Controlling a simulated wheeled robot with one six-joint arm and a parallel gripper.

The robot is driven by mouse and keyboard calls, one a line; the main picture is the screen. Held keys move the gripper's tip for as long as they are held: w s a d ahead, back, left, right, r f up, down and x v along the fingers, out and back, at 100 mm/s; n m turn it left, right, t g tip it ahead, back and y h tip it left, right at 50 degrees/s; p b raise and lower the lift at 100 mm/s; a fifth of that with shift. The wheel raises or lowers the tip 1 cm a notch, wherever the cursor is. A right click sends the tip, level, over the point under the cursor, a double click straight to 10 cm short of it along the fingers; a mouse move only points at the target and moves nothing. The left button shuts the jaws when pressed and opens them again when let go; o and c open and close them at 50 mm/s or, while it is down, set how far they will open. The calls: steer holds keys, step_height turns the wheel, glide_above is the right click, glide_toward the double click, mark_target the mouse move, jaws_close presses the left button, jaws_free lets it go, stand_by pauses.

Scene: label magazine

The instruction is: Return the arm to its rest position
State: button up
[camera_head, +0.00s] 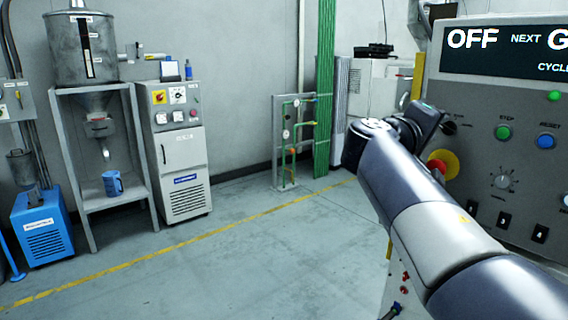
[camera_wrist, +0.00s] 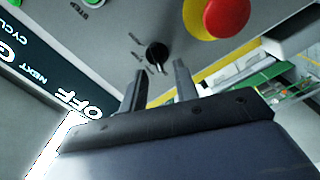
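My gripper (camera_wrist: 160,67) shows in the wrist view with its two dark fingers apart and nothing between them. The fingers point at the grey control panel (camera_wrist: 110,45), near a black selector knob (camera_wrist: 155,53) that appears just beyond the fingertips. I cannot tell whether they touch it. In the head view my arm (camera_head: 425,215) reaches from the lower right up to the panel's left side. Its wrist is beside the black knob (camera_head: 450,128); the fingers cannot be made out there.
A red emergency button (camera_head: 442,164) on a yellow base sits close to my arm. The panel also has a green button (camera_head: 503,132), a blue button (camera_head: 546,141) and a display (camera_head: 515,52) reading OFF. Open floor (camera_head: 250,250) lies left of the arm. A steel hopper stand (camera_head: 100,140) stands farther off.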

steer(key=shift+x, duration=0.8)
steer(key=shift+s+a, duration=0.1)
steer(key=shift+a, duration=0.05)
